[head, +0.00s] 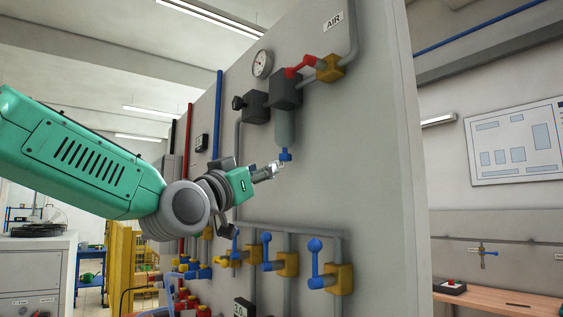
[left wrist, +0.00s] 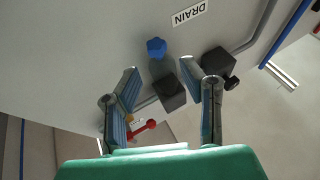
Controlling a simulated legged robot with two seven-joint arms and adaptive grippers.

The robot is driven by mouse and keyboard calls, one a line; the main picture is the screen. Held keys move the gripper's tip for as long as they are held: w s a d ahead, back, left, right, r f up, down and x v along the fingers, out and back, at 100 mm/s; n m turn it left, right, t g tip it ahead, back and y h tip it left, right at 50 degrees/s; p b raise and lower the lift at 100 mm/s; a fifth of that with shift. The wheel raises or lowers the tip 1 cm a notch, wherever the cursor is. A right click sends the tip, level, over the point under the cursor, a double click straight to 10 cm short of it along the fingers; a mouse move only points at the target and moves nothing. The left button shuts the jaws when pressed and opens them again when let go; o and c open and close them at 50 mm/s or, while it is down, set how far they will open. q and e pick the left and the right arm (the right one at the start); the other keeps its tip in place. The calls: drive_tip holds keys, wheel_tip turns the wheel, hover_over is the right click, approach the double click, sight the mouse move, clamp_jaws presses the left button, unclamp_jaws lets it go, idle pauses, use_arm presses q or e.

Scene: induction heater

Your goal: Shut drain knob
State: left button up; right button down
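The drain knob (head: 286,155) is a small blue knob at the bottom of a grey cylinder on the upright grey panel. In the left wrist view the blue knob (left wrist: 156,47) has a lobed rim and sits just beyond the fingertips, near a DRAIN label (left wrist: 189,13). My left gripper (head: 274,169) is close to the knob, a little below and to its left in the head view. In the left wrist view my left gripper (left wrist: 160,67) has its fingers apart, with nothing between the tips. Contact with the knob is not visible. My right gripper is not in view.
Above the knob are a dark block (head: 285,90), a red-handled yellow valve (head: 330,69) and a round gauge (head: 262,63). Below, several yellow valves with blue levers (head: 316,262) stick out from the panel. A wooden workbench (head: 510,304) stands at the right.

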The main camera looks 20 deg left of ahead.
sight(282, 160)
use_arm(q)
drive_tip(key=x, duration=0.2)
drive_tip(key=p+x, duration=0.1)
drive_tip(key=x, duration=0.2)
drive_tip(key=d+p+x, duration=0.1)
drive_tip(key=x, duration=0.2)
drive_tip(key=shift+w+r+p, duration=0.15)
drive_tip(key=shift+w+p, duration=0.15)
drive_tip(key=shift+a, duration=0.2)
drive_tip(key=c, duration=0.6)
drive_tip(key=shift+d, duration=0.15)
clamp_jaws()
